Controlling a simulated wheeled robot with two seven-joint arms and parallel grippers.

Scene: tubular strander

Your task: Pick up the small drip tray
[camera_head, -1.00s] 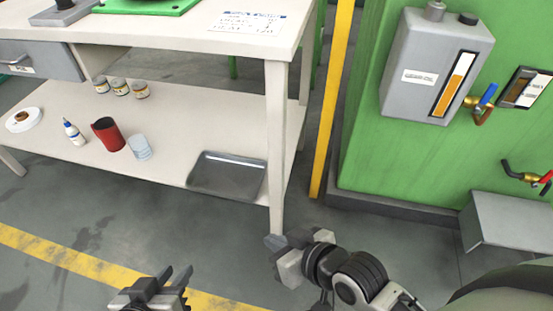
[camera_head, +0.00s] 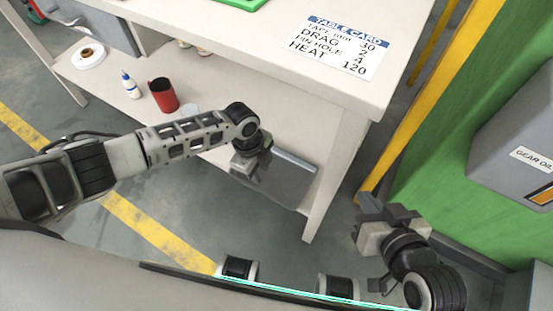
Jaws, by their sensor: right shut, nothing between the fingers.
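The small drip tray (camera_head: 290,178) is a shallow grey metal tray on the lower shelf of the white table, near its right front leg. My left arm reaches in from the left. My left gripper (camera_head: 243,168) is at the tray's left side, overlapping it in the picture. Its fingers are partly hidden by its own wrist, so I cannot tell whether they touch or grip the tray. My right gripper (camera_head: 370,212) is shut and empty, to the right of the table leg, over the floor.
The lower shelf (camera_head: 105,82) also holds a red cup (camera_head: 163,95), a white bottle (camera_head: 131,86) and a tape roll (camera_head: 88,55). The tabletop (camera_head: 290,72) overhangs above. A yellow post (camera_head: 425,105) and a green machine with a grey gear oil box (camera_head: 515,140) stand right.

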